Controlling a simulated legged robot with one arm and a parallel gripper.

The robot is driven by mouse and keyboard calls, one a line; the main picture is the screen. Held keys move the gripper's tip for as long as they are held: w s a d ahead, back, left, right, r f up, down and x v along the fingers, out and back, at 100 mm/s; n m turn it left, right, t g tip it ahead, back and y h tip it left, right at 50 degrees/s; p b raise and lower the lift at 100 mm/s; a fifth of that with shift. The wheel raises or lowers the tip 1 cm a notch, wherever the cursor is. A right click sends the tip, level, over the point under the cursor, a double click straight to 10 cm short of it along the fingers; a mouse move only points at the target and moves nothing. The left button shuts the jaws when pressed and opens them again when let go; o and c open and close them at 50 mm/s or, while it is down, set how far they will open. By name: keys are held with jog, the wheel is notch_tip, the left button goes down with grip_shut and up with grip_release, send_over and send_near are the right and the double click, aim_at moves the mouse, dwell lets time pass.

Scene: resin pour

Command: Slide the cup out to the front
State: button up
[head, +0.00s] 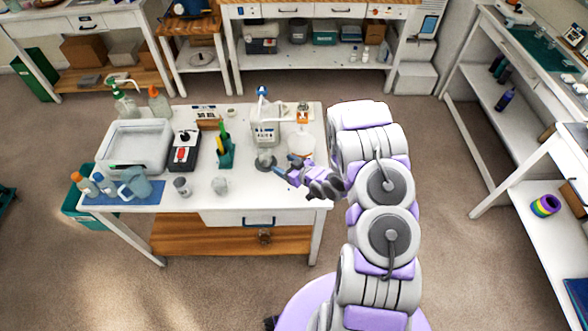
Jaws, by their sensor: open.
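A small clear cup (264,160) stands on the white table, just in front of the white jug with a blue pump (265,130). My gripper (285,168) is open and low over the table, close to the right of this cup. I cannot tell whether a finger touches the cup. My gripper's fingers partly overlap the area in front of a second white container with an orange top (301,143). Two other small cups, a greyish one (181,187) and a clear one (220,185), stand farther left near the front of the table.
A green holder with tools (225,155), a black-and-red device (185,150) and a clear-lidded box (135,146) stand left on the table. A blue pitcher (135,184) and bottles stand on a blue mat. The front table top (260,196) is mostly clear.

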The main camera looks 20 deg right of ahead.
aim_at(270, 158)
jog(key=x, duration=1)
jog(key=shift+w, duration=0.1)
jog(key=shift+c, duration=0.3)
jog(key=c, duration=0.6)
